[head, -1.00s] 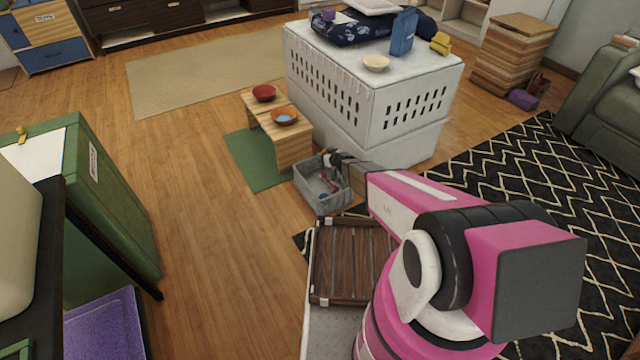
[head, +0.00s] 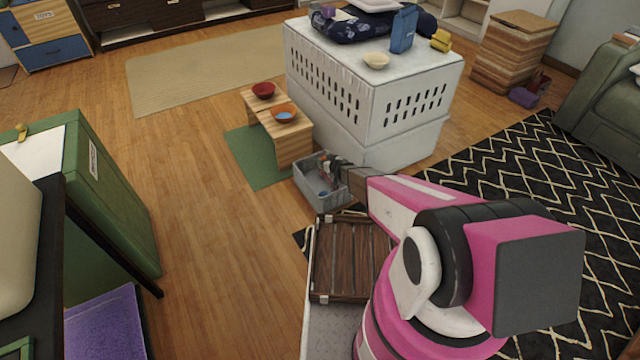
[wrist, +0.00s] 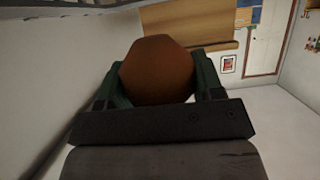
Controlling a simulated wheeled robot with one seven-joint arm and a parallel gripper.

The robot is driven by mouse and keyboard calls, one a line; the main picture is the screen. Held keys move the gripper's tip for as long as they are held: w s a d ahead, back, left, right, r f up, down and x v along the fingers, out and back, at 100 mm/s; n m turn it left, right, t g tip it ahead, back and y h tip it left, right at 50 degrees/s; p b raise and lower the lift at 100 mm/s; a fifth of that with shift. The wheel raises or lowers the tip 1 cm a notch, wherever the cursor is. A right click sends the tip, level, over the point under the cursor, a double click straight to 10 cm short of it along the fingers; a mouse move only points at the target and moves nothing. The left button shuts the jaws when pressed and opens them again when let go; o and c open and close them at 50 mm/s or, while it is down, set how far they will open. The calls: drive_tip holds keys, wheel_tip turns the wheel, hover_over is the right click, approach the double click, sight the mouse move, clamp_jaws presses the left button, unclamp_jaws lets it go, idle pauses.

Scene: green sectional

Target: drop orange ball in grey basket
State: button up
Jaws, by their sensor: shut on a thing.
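The grey basket (head: 304,186) stands on the floor at the middle of the head view, beside the white crate. A small blue thing shows inside it. My gripper (head: 332,168) is over the right side of the basket in the head view; its exact height above the rim is hard to tell. In the wrist view, my gripper (wrist: 155,88) is shut on the orange ball (wrist: 158,68), which looks brownish orange in shadow between the green-grey fingers. The ball cannot be made out clearly in the head view.
The white crate (head: 372,110) rises behind and right of the basket. A low wooden bowl stand (head: 295,150) is on a green mat (head: 245,165) at its left. A slatted brown wooden panel (head: 345,262) lies nearer. Wood floor at left is clear.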

drive_tip(key=o, duration=1)
drive_tip(key=v, duration=1)
drive_tip(key=shift+s+d+r, duration=0.2)
drive_tip(key=shift+s+r, duration=0.05)
drive_tip(key=shift+s, duration=0.05)
